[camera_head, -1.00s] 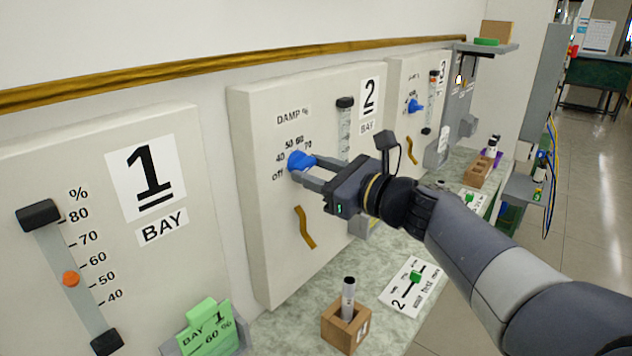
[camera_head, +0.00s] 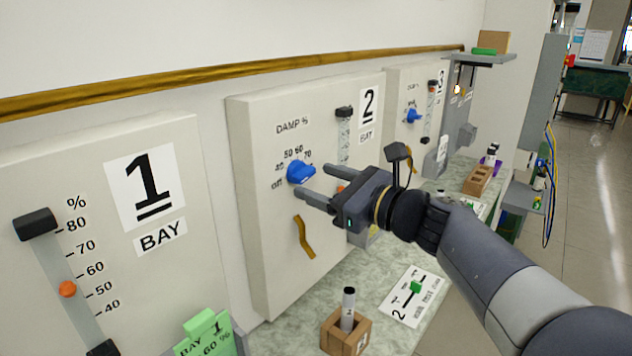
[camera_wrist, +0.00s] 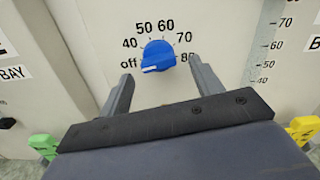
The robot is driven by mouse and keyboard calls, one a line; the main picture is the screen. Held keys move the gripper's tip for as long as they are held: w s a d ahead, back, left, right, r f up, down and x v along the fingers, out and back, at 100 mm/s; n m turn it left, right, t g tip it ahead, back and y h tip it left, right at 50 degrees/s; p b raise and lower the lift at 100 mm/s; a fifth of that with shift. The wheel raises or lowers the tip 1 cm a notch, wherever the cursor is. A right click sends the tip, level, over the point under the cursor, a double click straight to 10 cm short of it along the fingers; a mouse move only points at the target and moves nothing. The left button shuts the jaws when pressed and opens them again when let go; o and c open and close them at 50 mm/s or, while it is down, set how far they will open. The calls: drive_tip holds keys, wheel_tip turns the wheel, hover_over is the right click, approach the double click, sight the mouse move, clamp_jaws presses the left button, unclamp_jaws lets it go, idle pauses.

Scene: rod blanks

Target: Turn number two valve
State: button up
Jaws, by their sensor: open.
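The number two valve is a blue knob (camera_head: 301,172) on the bay 2 panel (camera_head: 262,215), under the "DAMP %" label. It also shows in the wrist view (camera_wrist: 160,52), with a scale from off to 80 around it. Its white pointer mark lies at its lower left, toward "off". My gripper (camera_head: 312,183) is open and empty, just in front of the knob and apart from it. In the wrist view its two fingers (camera_wrist: 160,70) stand to the left and right of the knob, with clear gaps.
The bay 1 panel (camera_head: 90,190) with a slider stands at left, and the bay 3 panel (camera_head: 402,85) beyond. Below, the counter (camera_head: 285,325) holds a wooden block (camera_head: 345,333) with an upright rod and a card (camera_head: 410,298). A brown strip (camera_head: 303,237) hangs below the knob.

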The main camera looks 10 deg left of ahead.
drive_tip(key=b+v, duration=0.1)
drive_tip(key=v, duration=0.8)
drive_tip(key=shift+a, duration=0.1)
drive_tip(key=p+x, duration=0.1)
drive_tip(key=x, duration=0.9)
drive_tip(key=shift+w+a, duration=0.1)
drive_tip(key=shift+a, duration=0.05)
drive_tip(key=shift+w+a+r+p, duration=0.15)
drive_tip(key=shift+p, duration=0.5)
drive_tip(key=shift+m+p, duration=0.4)
drive_tip(key=shift+m, duration=0.1)
drive_tip(key=shift+f, duration=0.2)
drive_tip(key=shift+f+b, duration=0.1)
drive_tip(key=shift+b, duration=0.25)
